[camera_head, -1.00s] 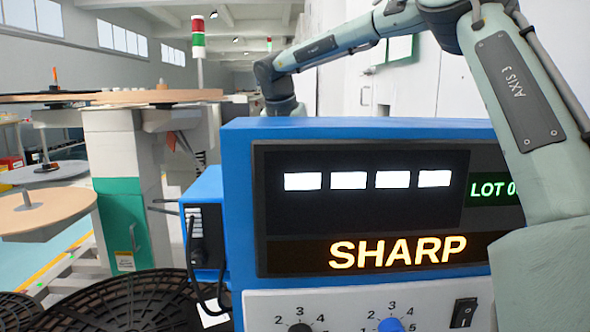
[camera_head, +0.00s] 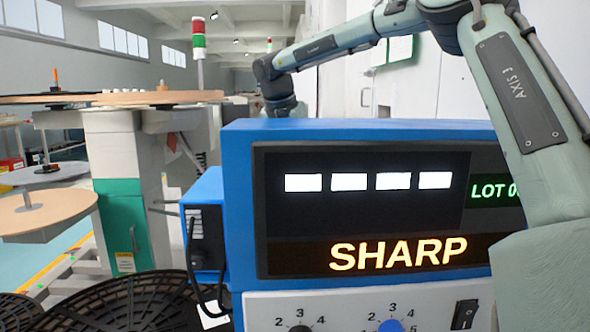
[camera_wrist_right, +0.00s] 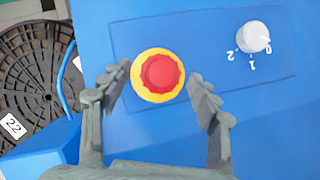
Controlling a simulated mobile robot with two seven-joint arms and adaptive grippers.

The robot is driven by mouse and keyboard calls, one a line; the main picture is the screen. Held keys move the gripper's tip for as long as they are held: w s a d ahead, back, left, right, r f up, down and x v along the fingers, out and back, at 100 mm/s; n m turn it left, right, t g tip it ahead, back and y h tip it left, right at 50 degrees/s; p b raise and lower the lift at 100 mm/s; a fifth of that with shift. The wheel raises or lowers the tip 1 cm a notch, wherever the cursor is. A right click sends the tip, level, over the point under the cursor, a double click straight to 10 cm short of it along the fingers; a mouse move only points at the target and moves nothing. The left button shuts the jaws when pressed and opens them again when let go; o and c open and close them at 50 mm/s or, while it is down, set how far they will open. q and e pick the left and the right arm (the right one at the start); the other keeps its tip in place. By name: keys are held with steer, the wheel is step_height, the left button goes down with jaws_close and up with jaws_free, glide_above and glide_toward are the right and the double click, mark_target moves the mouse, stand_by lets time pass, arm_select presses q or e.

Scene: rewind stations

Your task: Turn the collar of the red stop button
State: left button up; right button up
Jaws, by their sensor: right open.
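The red stop button (camera_wrist_right: 162,73) with its yellow collar (camera_wrist_right: 140,84) sits on a blue panel in the right wrist view. My right gripper (camera_wrist_right: 160,92) is open, with one finger to the left of the button and the other to the right. Both fingertips look apart from the collar, and how far above the panel they are is hard to tell. The button does not show in the head view. My left gripper is not in view.
A white knob (camera_wrist_right: 253,36) with printed numbers is on the same panel, right of the button. A black reel (camera_wrist_right: 30,75) lies at the left. In the head view, a blue cabinet (camera_head: 360,131) with a SHARP display fills the middle, with knobs and a rocker switch (camera_head: 464,314) below.

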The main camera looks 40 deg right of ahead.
steer(key=v, duration=1.1)
steer(key=shift+r, duration=0.2)
steer(key=shift+a, duration=0.15)
